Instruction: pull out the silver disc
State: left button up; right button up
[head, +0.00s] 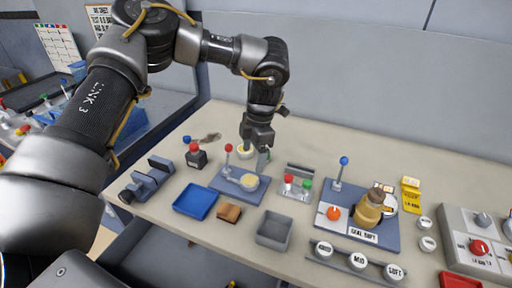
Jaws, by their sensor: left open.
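My left gripper (255,156) points down, open, above the back edge of a blue plate. The blue plate (222,184) carries a lever with a red ball (228,148) and a round cream-topped piece (249,182). A second pale round piece (245,154) shows beside the gripper's fingers, partly hidden by them; I cannot tell whether they touch it. I cannot clearly make out a silver disc, as both round pieces look cream or yellowish. My right gripper is not in view.
A blue tray (196,201), a brown block (229,213) and a grey bin (274,230) stand in front.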

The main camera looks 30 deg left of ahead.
aim_at(250, 180)
pick_arm(q)
jog(key=f, duration=0.3)
jog(key=shift+w+a+f+p, duration=0.15)
jog(key=shift+w+f+p, duration=0.15)
jog(key=shift+w, duration=0.1)
jog(key=f, duration=0.1)
jog(key=f+p, duration=0.1)
jog(key=f, duration=0.1)
jog(key=s+f, duration=0.1)
jog(key=f, duration=0.1)
jog(key=shift+a, duration=0.3)
jog(key=shift+w+a+f, duration=0.1)
jog(key=shift+f, duration=0.85)
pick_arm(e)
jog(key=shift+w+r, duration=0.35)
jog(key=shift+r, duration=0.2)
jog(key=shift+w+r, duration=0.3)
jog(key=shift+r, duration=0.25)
pick_arm(q)
jog(key=c, duration=0.9)
jog(key=shift+o, duration=1.4)
jog(key=shift+c, duration=1.3)
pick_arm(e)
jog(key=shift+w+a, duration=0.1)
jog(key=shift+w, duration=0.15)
